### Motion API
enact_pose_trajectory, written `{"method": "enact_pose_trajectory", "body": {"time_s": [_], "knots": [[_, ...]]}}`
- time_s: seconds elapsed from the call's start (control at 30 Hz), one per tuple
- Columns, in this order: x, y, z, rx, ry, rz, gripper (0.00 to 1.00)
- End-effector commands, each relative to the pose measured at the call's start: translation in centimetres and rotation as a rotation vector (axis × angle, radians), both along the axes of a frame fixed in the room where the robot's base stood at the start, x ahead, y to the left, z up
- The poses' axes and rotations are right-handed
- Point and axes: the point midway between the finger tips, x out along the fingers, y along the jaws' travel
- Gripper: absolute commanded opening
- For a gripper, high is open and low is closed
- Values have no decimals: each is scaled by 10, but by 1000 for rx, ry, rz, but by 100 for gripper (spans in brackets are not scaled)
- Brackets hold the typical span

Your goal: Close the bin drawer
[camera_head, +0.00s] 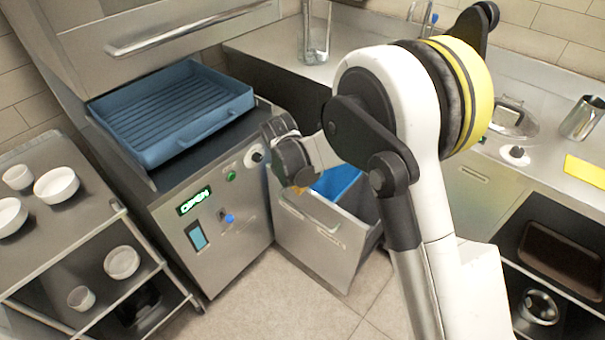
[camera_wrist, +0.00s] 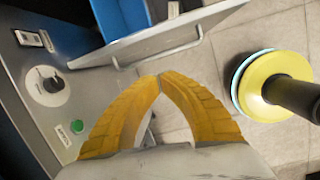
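The bin drawer (camera_head: 318,240) is pulled out below the counter in the head view, right of the dishwasher-like machine. A blue bin (camera_head: 337,181) sits inside it, and the blue bin also shows in the wrist view (camera_wrist: 122,18). The drawer's top edge with its metal bar (camera_wrist: 185,32) crosses the upper wrist view. My gripper (camera_wrist: 161,78) has yellow fingers with their tips together and nothing visible between them. The tips are close to the drawer's front edge; I cannot tell whether they touch. In the head view my arm hides part of the drawer and most of the fingers.
The machine (camera_head: 221,222) with a lit OPEN sign and a blue rack (camera_head: 170,110) on top stands left of the drawer. A cart with white bowls (camera_head: 57,185) is at far left. Counter and shelves fill the right. The tiled floor (camera_head: 270,305) before the drawer is clear.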

Motion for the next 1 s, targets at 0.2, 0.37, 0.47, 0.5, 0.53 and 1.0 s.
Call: {"method": "enact_pose_trajectory", "body": {"time_s": [0.2,0.37,0.47,0.5,0.53,1.0], "knots": [[1,16,-32,-50,37,138,0],[4,14,-50,-51,39,143,0],[7,11,-69,-51,39,142,0],[9,10,-78,-51,39,142,0],[10,9,-85,-52,38,142,0],[45,-18,-130,-50,39,140,0]]}}
